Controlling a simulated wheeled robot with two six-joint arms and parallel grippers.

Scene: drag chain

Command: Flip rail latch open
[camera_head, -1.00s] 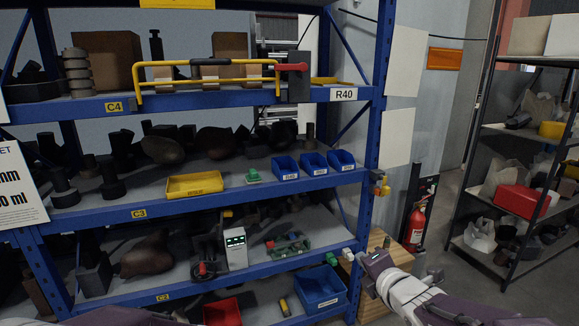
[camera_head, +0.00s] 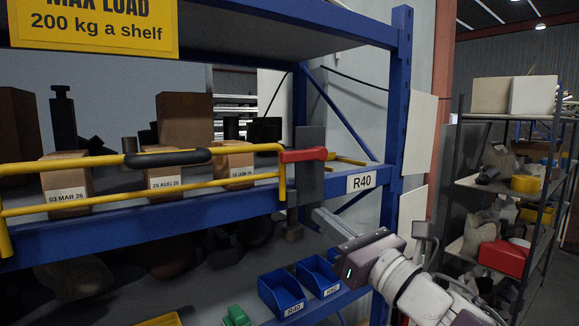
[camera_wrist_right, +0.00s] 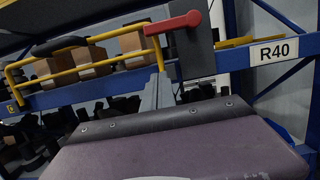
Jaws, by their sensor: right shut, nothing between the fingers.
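The red latch lever (camera_head: 303,155) lies about level at the right end of the yellow rail (camera_head: 105,161). It is mounted on a dark grey upright plate (camera_head: 312,184) beside the shelf post. In the right wrist view the red lever (camera_wrist_right: 173,22) is at the upper middle, with the yellow rail (camera_wrist_right: 85,68) to its left. My right gripper (camera_head: 318,213) is shut and empty, below the lever and in front of the plate. Its fingers (camera_wrist_right: 156,92) also show below the lever in the wrist view, apart from it. My left gripper is out of view.
Date-labelled boxes (camera_head: 165,180) stand behind the rail on the R40 shelf. Blue bins (camera_head: 283,291) and a green item (camera_head: 236,316) sit on the shelf below. The blue post (camera_head: 399,95) stands right of the plate. Another rack (camera_head: 510,184) is at the right.

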